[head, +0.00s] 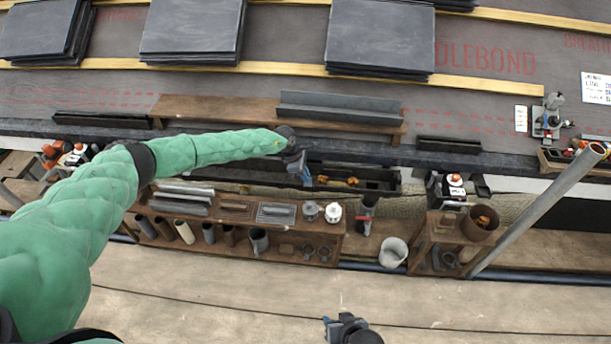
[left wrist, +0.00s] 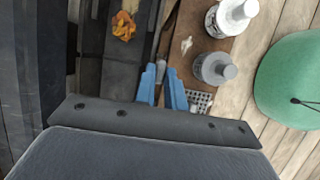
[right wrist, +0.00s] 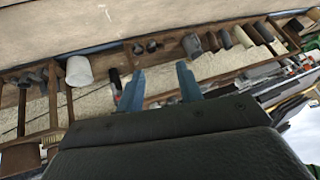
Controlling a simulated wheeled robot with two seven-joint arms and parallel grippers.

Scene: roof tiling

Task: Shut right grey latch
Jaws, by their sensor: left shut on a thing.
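The black gutter (head: 375,183) runs along the eave, with orange leaves (head: 338,181) in it; it also shows in the left wrist view (left wrist: 105,75). My left gripper (head: 303,176) is at the gutter's front edge. In the left wrist view, its blue fingers (left wrist: 163,82) are closed on a small grey piece (left wrist: 160,70), which looks like a grey latch; the fingers hide much of it. I cannot tell how far the latch is turned. My right gripper (head: 340,324) is low in the head view, far from the gutter. In the right wrist view its blue fingers (right wrist: 160,88) are apart and empty.
Below the gutter stands a wooden shelf (head: 290,228) with pipes, fittings and white-topped bottles (head: 333,213). A white bucket (head: 393,252) and a grey slanted pole (head: 540,210) stand to the right. Slate stacks (head: 380,38) lie on the roof. The front floor is clear.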

